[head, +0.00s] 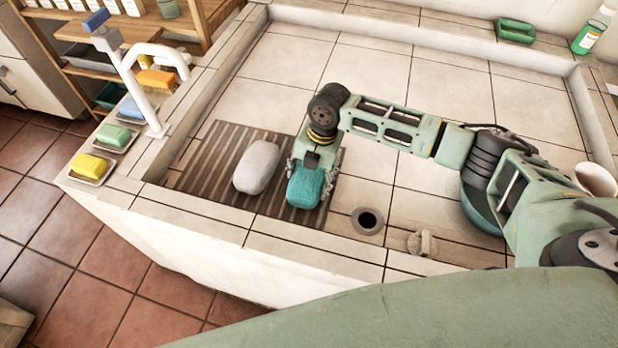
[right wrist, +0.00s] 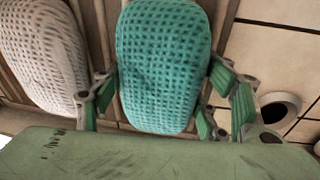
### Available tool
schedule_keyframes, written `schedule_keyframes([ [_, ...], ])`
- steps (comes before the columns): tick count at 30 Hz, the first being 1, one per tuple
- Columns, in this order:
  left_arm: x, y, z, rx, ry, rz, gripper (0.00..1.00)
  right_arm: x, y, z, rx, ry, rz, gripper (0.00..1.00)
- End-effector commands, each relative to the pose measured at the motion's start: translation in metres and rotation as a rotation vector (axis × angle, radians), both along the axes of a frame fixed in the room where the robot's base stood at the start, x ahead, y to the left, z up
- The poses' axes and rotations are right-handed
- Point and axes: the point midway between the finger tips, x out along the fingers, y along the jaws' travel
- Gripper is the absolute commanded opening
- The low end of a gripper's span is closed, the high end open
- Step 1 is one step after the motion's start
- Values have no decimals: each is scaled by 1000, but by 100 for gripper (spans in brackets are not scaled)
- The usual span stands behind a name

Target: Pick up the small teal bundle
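The small teal bundle (head: 305,188) has a rounded shape and a dimpled weave. It shows at the right end of the brown striped mat (head: 213,168); I cannot tell whether it touches the mat. It fills the middle of the right wrist view (right wrist: 163,65). My right gripper (head: 311,172) is over it from above, with fingers on both sides. In the right wrist view the fingers (right wrist: 162,98) sit close against the bundle's sides. Whether they press on it is not clear. My left gripper is not in view.
A pale grey bundle (head: 257,167) lies close by on the left. A drain hole (head: 367,220) and a small beige knob (head: 420,243) are to the right. A white faucet (head: 140,85) and soaps on dishes line the left ledge. The tiled basin behind is clear.

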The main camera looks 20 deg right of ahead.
Motion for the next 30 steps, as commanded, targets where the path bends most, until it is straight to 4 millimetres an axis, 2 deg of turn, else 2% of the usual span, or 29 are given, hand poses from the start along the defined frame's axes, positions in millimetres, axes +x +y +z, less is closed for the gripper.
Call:
schedule_keyframes([
  [1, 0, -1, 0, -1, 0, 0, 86, 0, 0, 0, 0, 0, 0, 57],
  [8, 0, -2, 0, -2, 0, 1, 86, 0, 0, 0, 0, 0, 0, 37],
  [19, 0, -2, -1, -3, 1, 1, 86, 1, 0, 6, 1, -2, 1, 36],
  [23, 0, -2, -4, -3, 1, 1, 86, 1, 0, 20, 2, -4, 1, 36],
  [26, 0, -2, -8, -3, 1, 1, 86, 2, 0, 39, 1, -6, 1, 36],
  [30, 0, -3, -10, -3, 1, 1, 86, -22, -20, 57, -3, -2, 0, 36],
])
